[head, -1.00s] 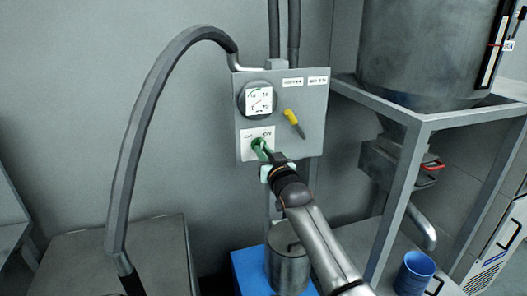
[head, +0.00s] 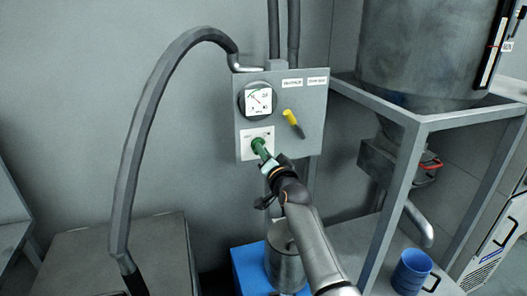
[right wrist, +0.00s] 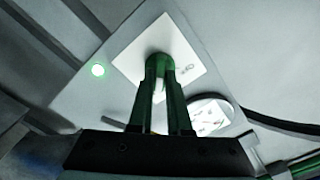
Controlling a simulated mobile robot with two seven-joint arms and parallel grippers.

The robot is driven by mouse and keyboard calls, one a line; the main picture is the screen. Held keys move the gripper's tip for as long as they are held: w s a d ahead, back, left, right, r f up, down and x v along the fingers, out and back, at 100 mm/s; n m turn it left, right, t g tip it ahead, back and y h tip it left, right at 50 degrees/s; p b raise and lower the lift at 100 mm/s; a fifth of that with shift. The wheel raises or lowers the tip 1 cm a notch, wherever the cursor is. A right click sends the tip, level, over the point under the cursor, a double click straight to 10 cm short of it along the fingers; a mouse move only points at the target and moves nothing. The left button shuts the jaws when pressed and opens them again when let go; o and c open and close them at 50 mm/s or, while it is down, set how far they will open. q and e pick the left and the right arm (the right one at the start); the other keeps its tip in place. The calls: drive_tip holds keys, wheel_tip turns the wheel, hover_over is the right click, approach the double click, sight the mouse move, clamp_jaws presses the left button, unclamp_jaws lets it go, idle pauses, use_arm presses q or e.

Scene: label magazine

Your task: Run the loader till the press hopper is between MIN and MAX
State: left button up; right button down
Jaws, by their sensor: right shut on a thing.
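My right gripper (head: 268,160) is shut on the green switch handle (head: 258,146) on the grey control box. In the right wrist view, the green handle (right wrist: 158,70) stands out from a white plate between my fingers. The press hopper (head: 415,55) is the large grey vessel at upper right. Its sight strip (head: 494,45) has a red mark and a small label; I cannot read the fill level, and its top is cut off. My left gripper is out of view.
A thick grey hose (head: 135,165) arches from the box down to the left. A metal frame (head: 408,180) carries the hopper, with a blue mug (head: 412,271) below. A green light (right wrist: 98,70) glows on the box.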

idle(0.5)
drive_tip(key=c, duration=0.9)
unclamp_jaws()
drive_tip(key=shift+o, duration=0.2)
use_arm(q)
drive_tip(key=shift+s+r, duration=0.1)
use_arm(e)
drive_tip(key=shift+s, duration=0.15)
